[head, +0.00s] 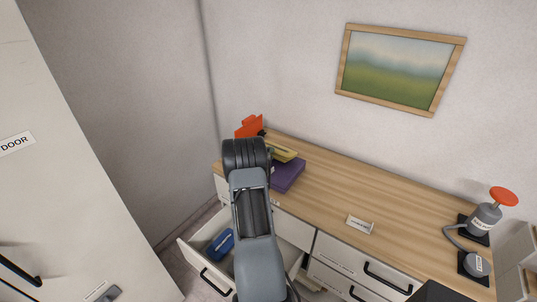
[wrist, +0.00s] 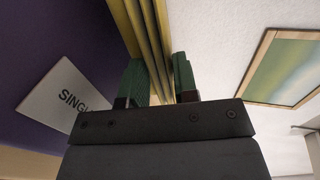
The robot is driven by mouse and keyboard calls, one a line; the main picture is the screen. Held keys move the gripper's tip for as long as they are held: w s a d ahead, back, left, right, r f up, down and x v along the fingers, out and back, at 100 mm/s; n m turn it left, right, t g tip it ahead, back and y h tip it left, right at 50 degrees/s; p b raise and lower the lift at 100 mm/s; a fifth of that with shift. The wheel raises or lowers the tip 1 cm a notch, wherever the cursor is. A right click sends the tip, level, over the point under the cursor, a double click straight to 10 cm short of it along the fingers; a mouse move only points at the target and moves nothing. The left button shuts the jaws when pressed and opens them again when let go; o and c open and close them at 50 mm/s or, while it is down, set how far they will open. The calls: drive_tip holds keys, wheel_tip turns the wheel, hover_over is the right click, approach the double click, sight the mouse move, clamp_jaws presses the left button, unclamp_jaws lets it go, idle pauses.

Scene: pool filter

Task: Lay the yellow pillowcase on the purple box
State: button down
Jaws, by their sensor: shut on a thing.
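The yellow pillowcase (wrist: 148,42) is a folded yellow cloth, held between the green-padded fingers of my gripper (wrist: 157,78) in the wrist view. In the head view the pillowcase (head: 284,155) shows just right of my arm, at the purple box. The purple box (head: 289,176) sits at the left end of the wooden counter. In the wrist view the purple box (wrist: 50,40) fills the left side, with a white label partly reading "SINGL". My gripper is mostly hidden behind my arm in the head view. I cannot tell whether the pillowcase touches the box.
An orange object (head: 249,127) stands behind my arm at the counter's left end. An open drawer (head: 196,256) below holds a blue item (head: 219,244). The counter's middle (head: 370,195) is mostly clear.

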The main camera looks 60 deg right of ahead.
idle(0.3)
drive_tip(key=shift+c, duration=0.2)
unclamp_jaws()
drive_tip(key=shift+f, duration=0.1)
idle(0.4)
drive_tip(key=shift+a, duration=0.15)
drive_tip(key=shift+a, duration=0.75)
drive_tip(key=shift+a+r+y+p, duration=0.15)
drive_tip(key=shift+r+y+p, duration=0.4)
drive_tip(key=shift+p, duration=1.8)
drive_tip(key=shift+f+y+p, duration=0.15)
drive_tip(key=shift+y+p, duration=0.4)
drive_tip(key=shift+p, duration=0.45)
drive_tip(key=shift+a+p, duration=0.1)
drive_tip(key=shift+p, duration=0.3)
